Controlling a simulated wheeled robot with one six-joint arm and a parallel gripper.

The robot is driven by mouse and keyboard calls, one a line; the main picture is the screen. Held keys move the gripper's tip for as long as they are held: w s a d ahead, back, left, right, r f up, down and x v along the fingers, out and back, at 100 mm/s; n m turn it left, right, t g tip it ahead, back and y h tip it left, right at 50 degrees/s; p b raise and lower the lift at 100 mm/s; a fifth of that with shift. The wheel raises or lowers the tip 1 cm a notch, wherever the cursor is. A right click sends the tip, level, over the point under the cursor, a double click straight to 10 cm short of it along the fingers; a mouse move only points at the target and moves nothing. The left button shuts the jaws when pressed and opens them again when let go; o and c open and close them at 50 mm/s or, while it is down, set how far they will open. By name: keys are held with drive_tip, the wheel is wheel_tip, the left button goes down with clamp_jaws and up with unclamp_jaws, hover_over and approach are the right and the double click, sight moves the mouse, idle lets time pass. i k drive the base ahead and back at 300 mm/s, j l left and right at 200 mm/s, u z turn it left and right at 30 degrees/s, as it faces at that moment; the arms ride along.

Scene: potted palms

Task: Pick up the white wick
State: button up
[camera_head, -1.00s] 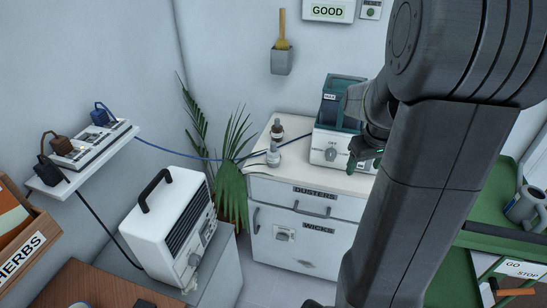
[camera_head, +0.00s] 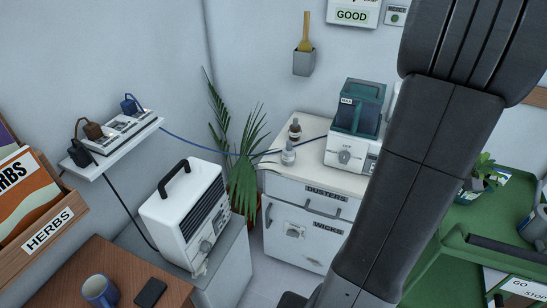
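No white wick can be made out in this view. A white cabinet (camera_head: 285,262) stands at the centre, with a lower front labelled WICKS (camera_head: 328,228) and an upper drawer labelled DUSTERS (camera_head: 327,193). Both fronts look shut. My arm crosses the right side of the picture in front of the cabinet's right part. My gripper does not show; the arm or the picture edge hides it, so its state and anything in it cannot be seen.
A white heater (camera_head: 185,214) stands further left. A green cart (camera_head: 500,215) is at right, a blue mug (camera_head: 99,290) at lower left.

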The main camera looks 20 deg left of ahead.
sight(288, 153)
drive_tip(key=u, duration=0.45)
drive_tip(key=i+u, duration=0.15)
drive_tip(key=u, duration=0.7)
drive_tip(key=i+l+u, duration=0.1)
drive_tip(key=u, duration=0.3)
drive_tip(key=i+l, duration=0.2)
drive_tip(key=l, duration=0.15)
drive_tip(key=i+l+u, duration=0.1)
drive_tip(key=i+l, duration=0.15)
drive_tip(key=l, duration=0.1)
